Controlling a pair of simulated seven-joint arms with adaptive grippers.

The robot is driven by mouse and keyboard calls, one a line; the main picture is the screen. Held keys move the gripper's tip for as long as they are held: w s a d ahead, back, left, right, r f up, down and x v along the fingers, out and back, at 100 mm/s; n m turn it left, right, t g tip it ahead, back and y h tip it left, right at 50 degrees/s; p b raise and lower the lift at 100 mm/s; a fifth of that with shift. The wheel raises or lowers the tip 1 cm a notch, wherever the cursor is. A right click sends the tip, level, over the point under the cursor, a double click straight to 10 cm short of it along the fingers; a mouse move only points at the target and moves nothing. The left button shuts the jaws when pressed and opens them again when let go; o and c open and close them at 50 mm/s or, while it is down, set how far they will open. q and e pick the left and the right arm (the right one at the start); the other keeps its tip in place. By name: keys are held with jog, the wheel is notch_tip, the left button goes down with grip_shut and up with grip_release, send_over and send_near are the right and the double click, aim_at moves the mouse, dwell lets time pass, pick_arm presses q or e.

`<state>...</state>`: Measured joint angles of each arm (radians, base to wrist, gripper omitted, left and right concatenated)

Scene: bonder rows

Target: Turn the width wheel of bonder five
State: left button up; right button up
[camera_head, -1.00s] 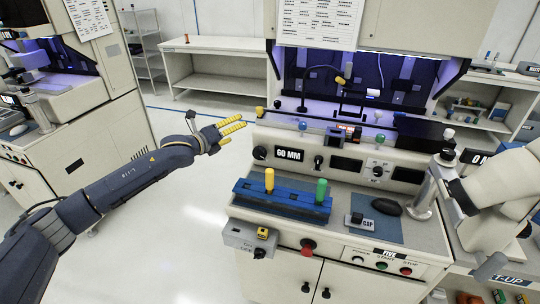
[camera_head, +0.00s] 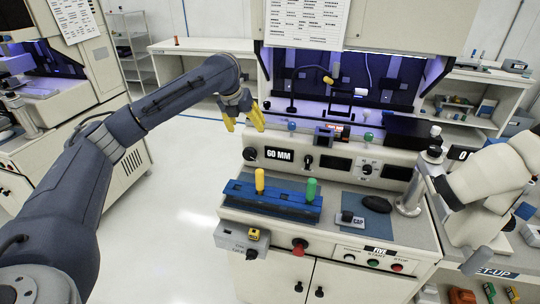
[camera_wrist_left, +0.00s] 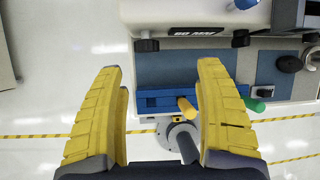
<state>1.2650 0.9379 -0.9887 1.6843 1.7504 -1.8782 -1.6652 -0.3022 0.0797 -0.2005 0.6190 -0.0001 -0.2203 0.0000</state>
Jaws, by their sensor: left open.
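Bonder five (camera_head: 340,232) is the cream machine in the middle, with a "FIVE" label by its front buttons. A black knob (camera_head: 249,154) sits on its panel just left of the "60 MM" plate (camera_head: 278,155); I cannot tell for sure that it is the width wheel. In the left wrist view the knob (camera_wrist_left: 147,45) and the plate (camera_wrist_left: 195,31) show near the top. My left gripper (camera_head: 243,120) is open and empty, its yellow fingers pointing down above and a little left of the knob. My right gripper is not seen.
A blue fixture (camera_head: 272,200) with a yellow handle (camera_head: 260,181) and a green handle (camera_head: 311,189) stands on the worktop. A red button (camera_head: 299,247) is at the front. A white microscope-like body (camera_head: 490,190) stands at the right. Open floor lies left of the bonder.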

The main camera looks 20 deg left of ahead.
aim_at(249, 155)
pick_arm(q)
jog(key=shift+m+g+y, duration=0.3)
jog(key=shift+m+y, duration=0.1)
jog(key=shift+m, duration=0.1)
jog(key=x, duration=0.5)
jog(key=s+a+x, duration=0.1)
jog(key=x, duration=1.1)
jog(key=shift+s+a+f, duration=0.15)
jog(key=shift+s+f, duration=0.05)
jog(key=shift+f, duration=0.35)
jog(key=c, duration=1.2)
